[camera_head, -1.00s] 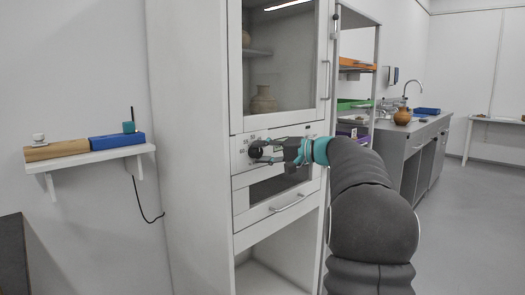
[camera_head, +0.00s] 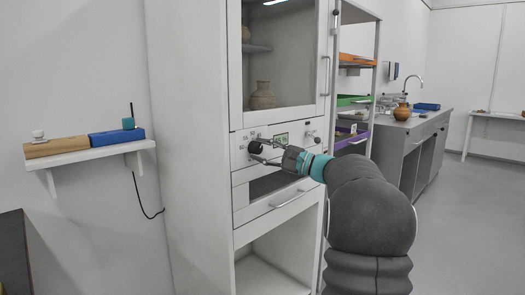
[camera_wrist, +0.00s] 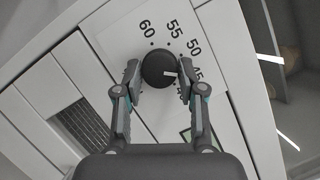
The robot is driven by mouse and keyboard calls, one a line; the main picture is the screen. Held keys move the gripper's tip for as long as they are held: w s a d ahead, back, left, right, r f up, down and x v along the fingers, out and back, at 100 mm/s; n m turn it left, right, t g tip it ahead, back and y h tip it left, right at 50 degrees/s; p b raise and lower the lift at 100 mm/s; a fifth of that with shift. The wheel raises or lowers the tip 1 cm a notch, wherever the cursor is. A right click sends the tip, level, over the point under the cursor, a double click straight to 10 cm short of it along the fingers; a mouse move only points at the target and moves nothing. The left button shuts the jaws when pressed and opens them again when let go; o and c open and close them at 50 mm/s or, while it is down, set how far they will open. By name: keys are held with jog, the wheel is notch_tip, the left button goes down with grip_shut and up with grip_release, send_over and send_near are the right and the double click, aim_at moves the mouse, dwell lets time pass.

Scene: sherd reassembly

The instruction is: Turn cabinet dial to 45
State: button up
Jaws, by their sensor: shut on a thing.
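The black round dial (camera_head: 255,147) is on the white cabinet's front panel (camera_head: 240,160), below the glass door. In the wrist view the dial (camera_wrist: 158,66) has a white pointer mark aimed right, towards the 45 label (camera_wrist: 197,74), which is partly covered by a finger. Labels 60, 55 and 50 are printed around it. My gripper (camera_wrist: 160,82) is shut on the dial, one finger on each side; it also shows in the head view (camera_head: 262,152). A small green display (camera_head: 281,139) is lit right of the dial; its digits are too small to read surely.
A drawer with a bar handle (camera_head: 289,199) lies below the panel, above an open bay. A smaller knob (camera_head: 317,139) is at the panel's right. A wall shelf (camera_head: 95,151) with blocks is left. Floor on the right is clear.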

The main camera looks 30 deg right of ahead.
jog(key=shift+m, duration=0.4)
jog(key=o, duration=1.1)
jog(key=shift+o, duration=0.2)
jog(key=v, duration=1.2)
jog(key=shift+f, duration=0.15)
